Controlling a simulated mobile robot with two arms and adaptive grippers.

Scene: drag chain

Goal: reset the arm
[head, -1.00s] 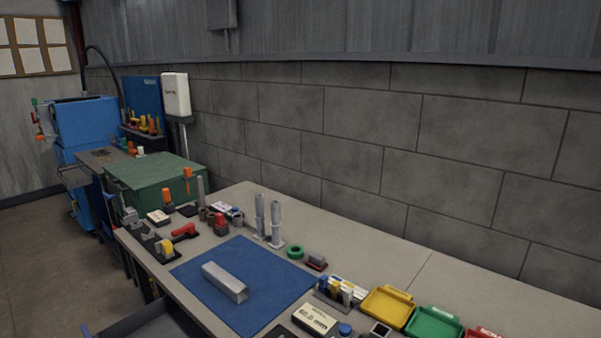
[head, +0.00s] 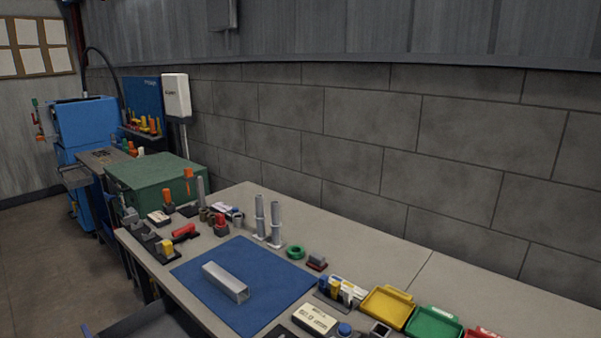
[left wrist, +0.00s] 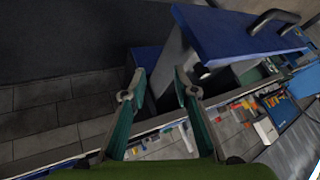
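My left gripper (left wrist: 159,72) shows in the left wrist view, with two green-grey fingers standing apart and nothing visible between them. A large blue panel or box (left wrist: 235,38) with a dark handle is beyond it on the right. Neither of my arms nor grippers shows in the head view. My right gripper is in no view. In the head view a grey square tube (head: 225,283) lies on a blue mat (head: 270,270) on the workbench, with no gripper near it.
The workbench (head: 385,250) runs along a grey block wall. Two upright grey cylinders (head: 268,220), a green ring (head: 295,252), a yellow tray (head: 386,306) and a green tray (head: 433,322) stand around the mat. A green box (head: 155,180) and blue machine (head: 85,125) are at the left.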

